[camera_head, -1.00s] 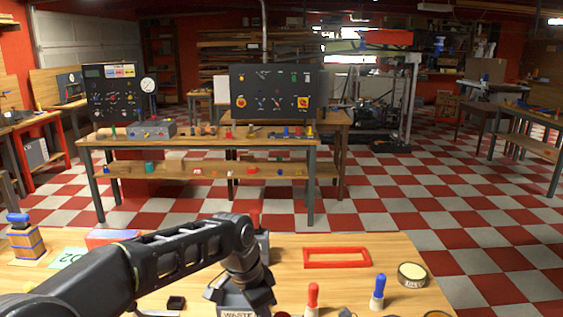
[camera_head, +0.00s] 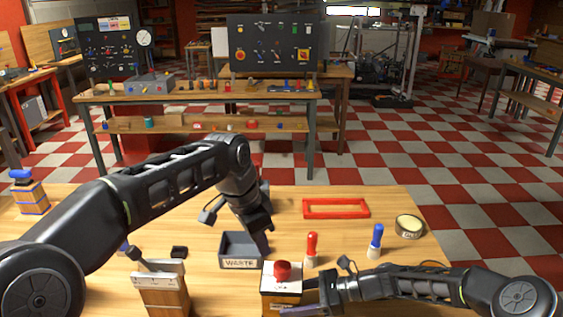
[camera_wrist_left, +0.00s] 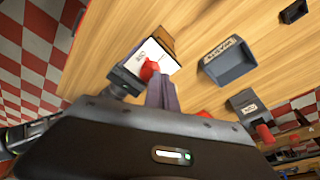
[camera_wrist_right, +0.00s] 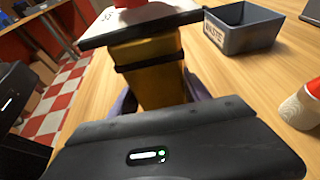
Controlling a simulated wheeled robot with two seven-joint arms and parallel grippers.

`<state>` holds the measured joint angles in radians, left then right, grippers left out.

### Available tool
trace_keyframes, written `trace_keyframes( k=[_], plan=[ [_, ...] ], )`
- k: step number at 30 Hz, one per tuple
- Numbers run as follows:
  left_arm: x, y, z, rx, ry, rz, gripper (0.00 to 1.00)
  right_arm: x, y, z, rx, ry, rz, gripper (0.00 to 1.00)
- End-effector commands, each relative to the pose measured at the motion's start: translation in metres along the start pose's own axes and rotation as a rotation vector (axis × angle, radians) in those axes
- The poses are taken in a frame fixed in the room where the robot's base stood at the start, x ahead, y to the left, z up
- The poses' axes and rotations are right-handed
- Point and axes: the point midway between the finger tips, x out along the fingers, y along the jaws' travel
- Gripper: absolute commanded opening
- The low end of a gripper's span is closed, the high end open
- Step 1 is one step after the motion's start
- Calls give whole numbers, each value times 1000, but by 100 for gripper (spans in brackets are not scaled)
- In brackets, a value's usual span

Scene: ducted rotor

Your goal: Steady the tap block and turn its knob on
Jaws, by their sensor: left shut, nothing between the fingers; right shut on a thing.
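The tap block (camera_head: 281,298) stands upright near the table's front edge, a wooden body with a dark band, a white top and a red knob (camera_head: 282,270). My right gripper (camera_head: 308,291) is shut on the block's body; the right wrist view shows its purple fingers on either side of the block (camera_wrist_right: 150,75). My left gripper (camera_head: 265,252) is shut and empty, pointing down just behind the knob. In the left wrist view its fingers (camera_wrist_left: 161,88) are close beside the knob (camera_wrist_left: 150,70); I cannot tell whether they touch it.
A grey WASTE tray (camera_head: 240,251) is close behind the block. A wooden block with a lever (camera_head: 162,292) stands to the left. Red (camera_head: 311,250) and blue (camera_head: 376,241) handled tools stand to the right. A red frame (camera_head: 336,208) and a round tin (camera_head: 409,226) lie farther back.

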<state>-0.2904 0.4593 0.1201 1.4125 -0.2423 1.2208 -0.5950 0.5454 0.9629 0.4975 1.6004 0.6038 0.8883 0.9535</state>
Motion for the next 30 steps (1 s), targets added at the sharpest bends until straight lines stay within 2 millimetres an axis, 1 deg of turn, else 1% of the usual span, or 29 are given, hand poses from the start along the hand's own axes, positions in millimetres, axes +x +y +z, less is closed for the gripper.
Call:
trace_keyframes(
  k=[3,11,14,18,19,30],
  plan=[
    [-6,0,-1,0,-1,1,0,0,0,1,-1,-1,0,20],
    [-6,0,-1,0,-1,1,0,0,0,1,-1,-1,0,20],
    [-8,8,-3,2,-1,1,0,0,0,1,-1,-1,0,20],
    [-14,28,-7,2,-2,2,0,0,0,1,-1,-1,0,20],
    [-15,30,-7,2,-3,2,0,0,0,1,-1,-1,0,20],
    [-13,31,-6,-1,-4,3,0,0,0,1,-1,-1,0,20]
  ],
)
